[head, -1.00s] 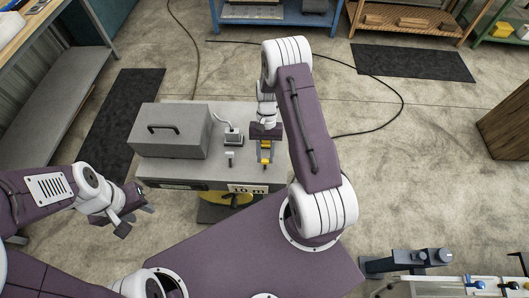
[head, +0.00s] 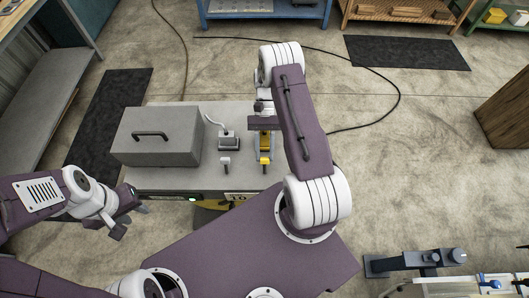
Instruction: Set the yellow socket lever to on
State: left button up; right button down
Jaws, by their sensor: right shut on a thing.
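The yellow socket (head: 265,143) is on top of a grey cabinet (head: 215,180), under my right gripper. Its small yellow lever (head: 265,160) shows at the near side of the socket, just in front of the gripper; its exact setting is too small to tell. My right gripper (head: 263,127) points down over the far part of the socket and is shut on a yellow part there, which looks like a plug; the fingers hide most of it. My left gripper (head: 132,212) hangs left of the cabinet, away from it, its fingers apart and empty.
A grey case with a handle (head: 155,138) stands on the cabinet's left. Cables cross the floor behind.

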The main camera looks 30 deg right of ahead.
aim_at(264, 136)
jog(key=c, duration=1)
grip_release()
jog(key=shift+c, duration=0.2)
jog(key=shift+w+d+r+b, duration=0.15)
jog(key=shift+w+b, duration=0.15)
jog(key=b+v, duration=0.3)
jog(key=v, duration=0.4)
jog(key=shift+w+d+r, duration=0.25)
jog(key=shift+w+r, duration=0.15)
jog(key=shift+r, duration=0.15)
jog(key=shift+a, duration=0.1)
